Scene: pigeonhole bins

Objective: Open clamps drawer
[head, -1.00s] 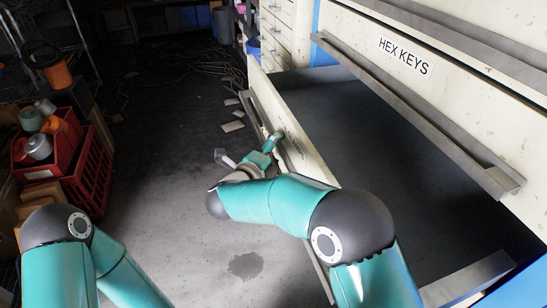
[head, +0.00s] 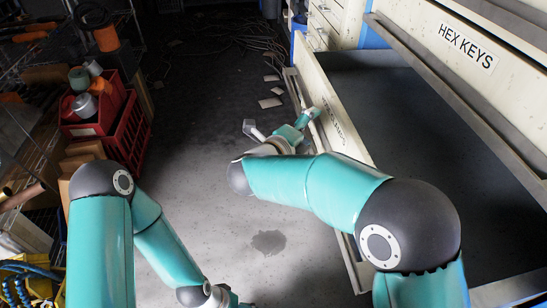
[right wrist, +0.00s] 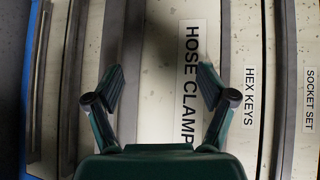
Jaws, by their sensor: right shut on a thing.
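The clamps drawer (head: 347,139) stands pulled out of the cabinet in the head view, with a dark, empty-looking interior behind its front. Its label, reading HOSE CLAMP with the end hidden, shows in the right wrist view (right wrist: 190,75). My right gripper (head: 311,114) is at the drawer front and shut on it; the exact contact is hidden. In the right wrist view the two fingers (right wrist: 164,87) stand apart on either side of the label. My left gripper (head: 236,298) shows only in part at the bottom edge, low and away from the drawer.
The HEX KEYS drawer (head: 468,47) is just above the open one, with a long metal handle. A SOCKET SET label (right wrist: 310,98) shows farther right in the right wrist view. Red crates (head: 128,140) with spools stand at the left. Bare floor (head: 215,190) lies between.

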